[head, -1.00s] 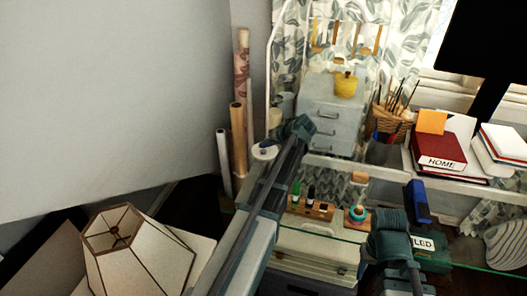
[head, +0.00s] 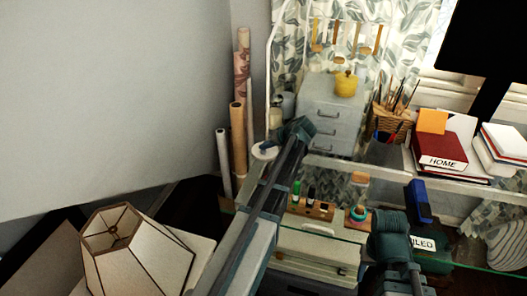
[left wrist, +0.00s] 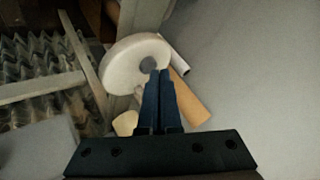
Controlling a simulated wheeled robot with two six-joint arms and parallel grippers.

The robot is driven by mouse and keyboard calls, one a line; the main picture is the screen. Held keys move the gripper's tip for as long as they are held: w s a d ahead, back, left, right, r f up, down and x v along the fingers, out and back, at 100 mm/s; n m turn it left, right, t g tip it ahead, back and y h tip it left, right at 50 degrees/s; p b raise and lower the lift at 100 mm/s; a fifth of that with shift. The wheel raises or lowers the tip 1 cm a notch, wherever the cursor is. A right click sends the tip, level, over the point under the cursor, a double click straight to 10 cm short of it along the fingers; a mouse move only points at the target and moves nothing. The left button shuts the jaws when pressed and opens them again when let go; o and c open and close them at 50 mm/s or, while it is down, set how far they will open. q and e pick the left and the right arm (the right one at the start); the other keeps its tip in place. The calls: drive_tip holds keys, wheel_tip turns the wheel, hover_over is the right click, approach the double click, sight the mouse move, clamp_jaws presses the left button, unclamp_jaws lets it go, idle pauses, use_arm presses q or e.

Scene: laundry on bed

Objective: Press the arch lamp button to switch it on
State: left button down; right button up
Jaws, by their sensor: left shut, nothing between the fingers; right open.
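The arch lamp (head: 269,75) is a thin white arch at the left end of the desk. Its round white base (head: 262,153) also shows in the left wrist view (left wrist: 120,66), with a grey round button (left wrist: 148,64) on it. My left gripper (head: 280,143) is shut and empty, beside the base. In the left wrist view its fingertips (left wrist: 159,72) are at the button's lower right edge; I cannot tell whether they touch it. My right gripper (head: 388,222) is open over the glass shelf's right part; its fingers are mostly hidden.
A grey drawer unit (head: 329,112) with a yellow pot (head: 346,84) stands behind. Paper rolls (head: 238,135) lean left of the lamp. Small bottles in a wooden rack (head: 312,207) and a blue object (head: 418,201) are near my arms. A lampshade (head: 140,255) is at lower left.

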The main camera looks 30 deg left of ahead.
sight(265, 154)
use_arm(q)
drive_tip(key=shift+f, duration=0.2)
drive_tip(key=shift+r, duration=0.1)
drive_tip(key=shift+r+p, duration=0.5)
drive_tip(key=shift+r, duration=0.1)
drive_tip(key=shift+r, duration=0.1)
wheel_tip(265, 154, up, 6)
drive_tip(key=p, duration=0.6)
idle(0.4)
